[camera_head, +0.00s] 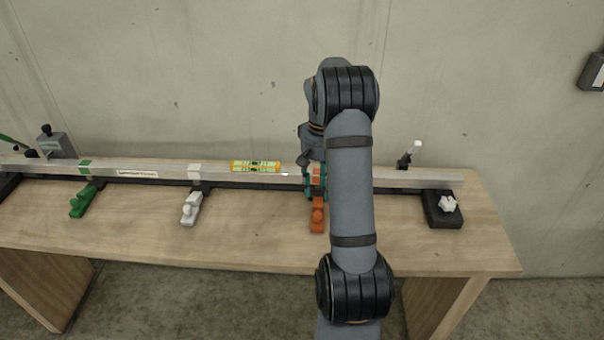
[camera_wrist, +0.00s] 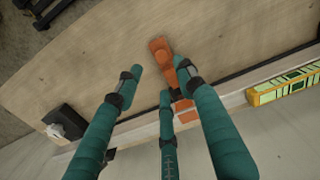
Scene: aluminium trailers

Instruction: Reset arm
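My arm reaches over the bench. My gripper (camera_head: 316,182) is mostly hidden behind the arm in the head view, with bits of teal finger showing at the orange clamp (camera_head: 317,215). In the wrist view, the three teal fingers of my gripper (camera_wrist: 160,82) are spread apart, with bare bench between the two outer tips. The orange clamp (camera_wrist: 160,52) lies just beyond the right and middle fingers, partly covered by them. I cannot tell whether a finger touches it. Nothing is visibly held.
A long aluminium bar (camera_head: 130,170) runs along the wooden bench (camera_head: 260,235). A yellow-green level (camera_head: 256,166) sits on it, left of my gripper. A white clamp (camera_head: 190,208) and a green clamp (camera_head: 82,202) stand further left. A black block (camera_head: 443,219) stands at right. The bench front is clear.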

